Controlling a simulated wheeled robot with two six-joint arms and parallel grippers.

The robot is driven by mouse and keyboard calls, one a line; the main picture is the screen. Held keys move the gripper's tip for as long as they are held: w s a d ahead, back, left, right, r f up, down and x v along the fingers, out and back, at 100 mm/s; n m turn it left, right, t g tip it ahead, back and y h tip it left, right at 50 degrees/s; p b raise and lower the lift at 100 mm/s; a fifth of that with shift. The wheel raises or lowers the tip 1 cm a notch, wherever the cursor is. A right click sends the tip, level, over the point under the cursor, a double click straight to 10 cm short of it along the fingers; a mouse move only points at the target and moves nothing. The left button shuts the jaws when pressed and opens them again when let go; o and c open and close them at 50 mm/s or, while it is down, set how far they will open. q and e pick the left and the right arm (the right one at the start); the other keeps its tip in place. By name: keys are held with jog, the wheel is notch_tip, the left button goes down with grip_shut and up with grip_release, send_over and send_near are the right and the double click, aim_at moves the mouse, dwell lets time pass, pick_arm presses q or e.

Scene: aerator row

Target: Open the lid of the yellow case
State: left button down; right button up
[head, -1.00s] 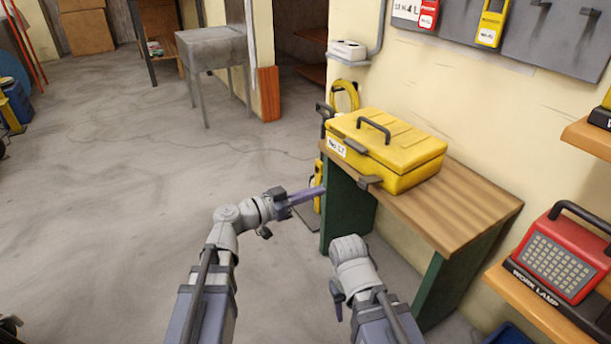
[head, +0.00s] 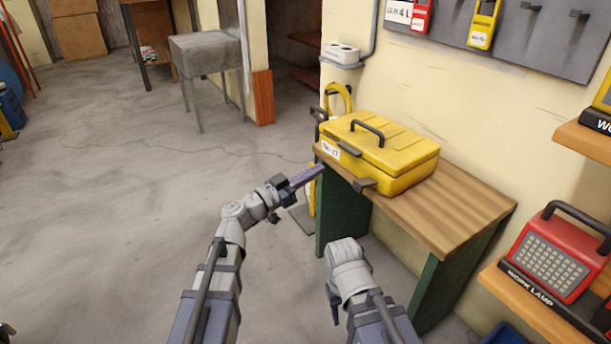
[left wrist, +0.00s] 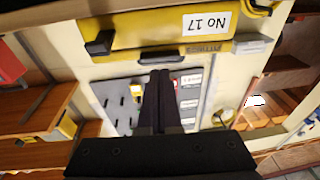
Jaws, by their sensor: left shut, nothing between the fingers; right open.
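The yellow case (head: 410,160) stands on the wooden bench top (head: 455,212) with its lid (head: 395,145) shut. A black handle (head: 368,130) is on the lid, and dark latch-like parts (head: 365,186) are on the near side beside a white label (head: 329,150). My left gripper (head: 312,175) is shut and empty, its tip near the bench's left end, just below the labelled side. In the left wrist view its fingers (left wrist: 160,90) point toward the case (left wrist: 180,30), whose label reads No 17. Contact cannot be told. My right gripper (head: 334,306) hangs low before the bench, its fingers partly hidden.
A red work lamp (head: 553,258) sits on an orange shelf (head: 530,295) at the right. A yellow hose coil (head: 338,98) hangs behind the case. A grey tool board (head: 540,32) is on the wall.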

aim_at(346, 150)
pick_arm(q)
jog(key=shift+f+x, duration=0.25)
jog(key=shift+x, duration=1.35)
jog(key=shift+f+x, duration=0.25)
jog(key=shift+x, duration=1.4)
jog(key=shift+f+x, duration=0.3)
jog(key=shift+x, duration=1.3)
jog(key=shift+d, duration=0.15)
jog(key=shift+r, duration=0.1)
jog(key=shift+r+p, duration=1)
jog(key=shift+p, duration=0.1)
jog(key=shift+r, duration=0.1)
jog(key=r+p, duration=0.2)
jog(key=p, duration=0.1)
jog(key=shift+w+d+r, duration=0.15)
jog(key=shift+w+r, duration=0.05)
jog(key=shift+r, duration=0.15)
